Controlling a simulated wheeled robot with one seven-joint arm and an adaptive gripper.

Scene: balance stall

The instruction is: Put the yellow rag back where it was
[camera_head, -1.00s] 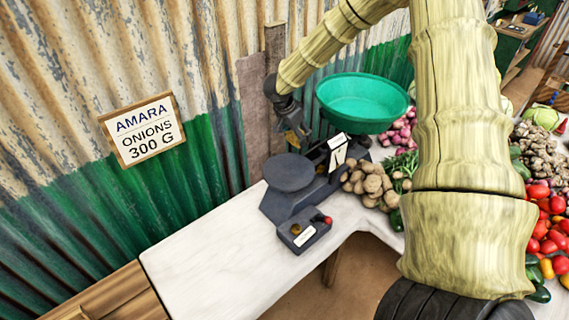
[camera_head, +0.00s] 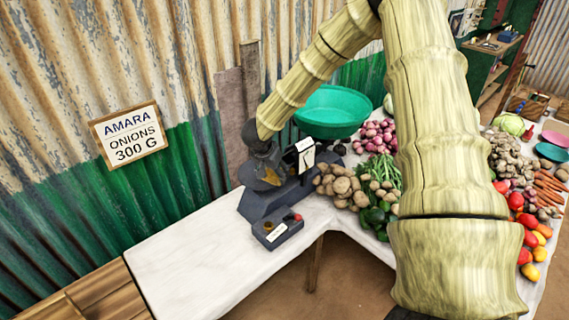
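My gripper (camera_head: 266,180) is over the dark grey scale (camera_head: 262,207), in front of its round plate, which is mostly hidden. A small golden-brown patch (camera_head: 271,176) shows at the gripper; I cannot tell whether it is cloth or part of the gripper. The fingers are too small and dark to tell open from shut. I cannot make out a yellow rag for certain anywhere. The scale has a white dial (camera_head: 305,155) and a small front box with a white label (camera_head: 276,233) and a red knob.
A white-topped table (camera_head: 190,262) is bare at the left front. A sign (camera_head: 129,135) reading "AMARA ONIONS 300 G" hangs on the corrugated wall.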

